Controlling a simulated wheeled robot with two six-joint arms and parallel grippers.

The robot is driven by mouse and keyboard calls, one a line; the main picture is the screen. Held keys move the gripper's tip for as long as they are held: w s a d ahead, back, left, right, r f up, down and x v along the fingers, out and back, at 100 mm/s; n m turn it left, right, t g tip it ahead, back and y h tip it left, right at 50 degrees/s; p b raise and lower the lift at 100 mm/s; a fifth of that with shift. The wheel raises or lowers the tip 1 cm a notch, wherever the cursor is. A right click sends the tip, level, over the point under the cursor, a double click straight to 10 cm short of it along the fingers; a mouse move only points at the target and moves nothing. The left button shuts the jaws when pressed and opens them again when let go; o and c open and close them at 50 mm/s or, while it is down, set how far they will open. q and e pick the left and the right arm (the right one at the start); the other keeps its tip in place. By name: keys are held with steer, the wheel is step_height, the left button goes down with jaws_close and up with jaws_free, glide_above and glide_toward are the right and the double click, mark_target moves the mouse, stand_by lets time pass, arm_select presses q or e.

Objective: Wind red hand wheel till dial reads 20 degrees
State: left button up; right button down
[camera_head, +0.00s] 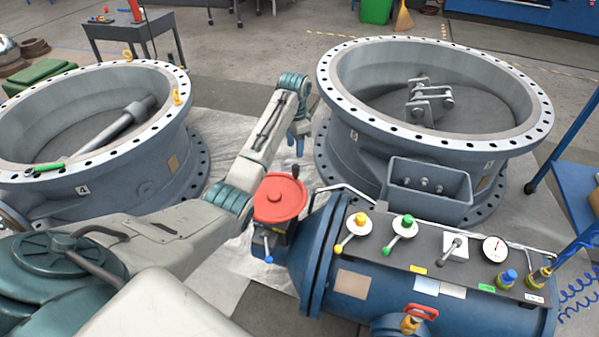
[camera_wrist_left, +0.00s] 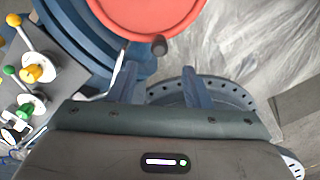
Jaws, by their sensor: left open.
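The red hand wheel (camera_head: 279,198) sits level on a blue housing at the left end of the blue cylinder. Its dark upright crank knob (camera_head: 295,172) is on the far side of the rim. My left gripper (camera_head: 296,150) points down just beyond the wheel, with its blue fingers apart and empty. In the left wrist view the red wheel (camera_wrist_left: 150,12) fills the top, and its knob (camera_wrist_left: 159,45) lies just past the open fingertips (camera_wrist_left: 158,70), not between them. A white dial with a red needle (camera_head: 496,246) is on the cylinder's panel; its reading is too small to tell. My right gripper is out of view.
Yellow-knobbed (camera_head: 357,228) and green-knobbed levers (camera_head: 403,229) stand on the panel right of the wheel. Large flanged valve bodies stand at left (camera_head: 95,160) and right (camera_head: 345,150). A bent metal rail (camera_head: 340,188) runs close to the wheel's right.

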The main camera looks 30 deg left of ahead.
mark_target(296, 165)
arm_select(q)
step_height(296, 165, down, 9)
steer(key=shift+r, duration=0.1)
steer(key=shift+f, duration=0.85)
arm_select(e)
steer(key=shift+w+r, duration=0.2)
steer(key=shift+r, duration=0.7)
arm_select(q)
steer(key=shift+c, duration=0.2)
jaws_close()
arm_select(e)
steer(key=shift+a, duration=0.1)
